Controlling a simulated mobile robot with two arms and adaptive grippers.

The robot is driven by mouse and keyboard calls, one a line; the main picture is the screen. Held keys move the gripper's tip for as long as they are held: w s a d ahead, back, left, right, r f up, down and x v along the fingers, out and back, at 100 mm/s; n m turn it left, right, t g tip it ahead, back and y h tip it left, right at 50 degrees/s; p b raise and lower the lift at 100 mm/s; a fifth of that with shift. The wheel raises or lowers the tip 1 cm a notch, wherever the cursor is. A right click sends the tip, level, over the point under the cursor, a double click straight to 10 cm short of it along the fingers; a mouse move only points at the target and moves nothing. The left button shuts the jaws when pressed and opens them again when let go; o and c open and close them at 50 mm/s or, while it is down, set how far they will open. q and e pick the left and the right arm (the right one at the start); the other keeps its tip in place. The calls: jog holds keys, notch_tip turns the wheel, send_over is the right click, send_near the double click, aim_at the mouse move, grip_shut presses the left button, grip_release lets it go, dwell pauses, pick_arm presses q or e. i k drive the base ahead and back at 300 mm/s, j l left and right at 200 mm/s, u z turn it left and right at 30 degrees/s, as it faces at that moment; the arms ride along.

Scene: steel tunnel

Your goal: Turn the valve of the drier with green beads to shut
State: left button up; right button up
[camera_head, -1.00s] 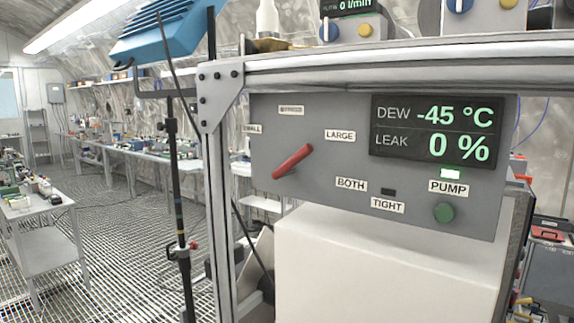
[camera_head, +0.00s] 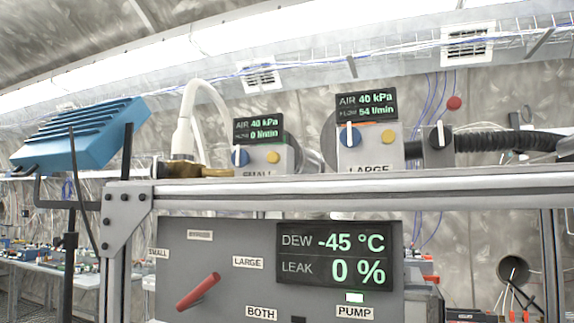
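No drier with green beads can be made out in the head view, and neither of my grippers is in view. A grey panel (camera_head: 215,245) fills the lower middle. Its red lever (camera_head: 198,291) slants from lower left to upper right, among labels BYPASS, SMALL, LARGE and BOTH. Its display (camera_head: 335,256) reads DEW -45 °C and LEAK 0 %. Above the rail, the SMALL unit (camera_head: 284,158) has a blue knob, a yellow button and a display reading 40 kPa, 0 l/min. The LARGE unit (camera_head: 370,152) reads 40 kPa, 54 l/min.
A metal rail (camera_head: 400,190) crosses in front at mid height. A blue finned box (camera_head: 85,135) is at left, beside a white hose (camera_head: 184,120) with a brass fitting (camera_head: 200,171). A grey box with a white-handled knob (camera_head: 438,148) and a black corrugated hose (camera_head: 490,142) are at right.

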aim_at(239, 158)
jog(key=k+j+u, duration=0.1)
jog(key=k+u, duration=0.25)
jog(key=k+j+u, duration=0.2)
jog(key=k+u, duration=0.15)
jog(key=k+j+u, duration=0.35)
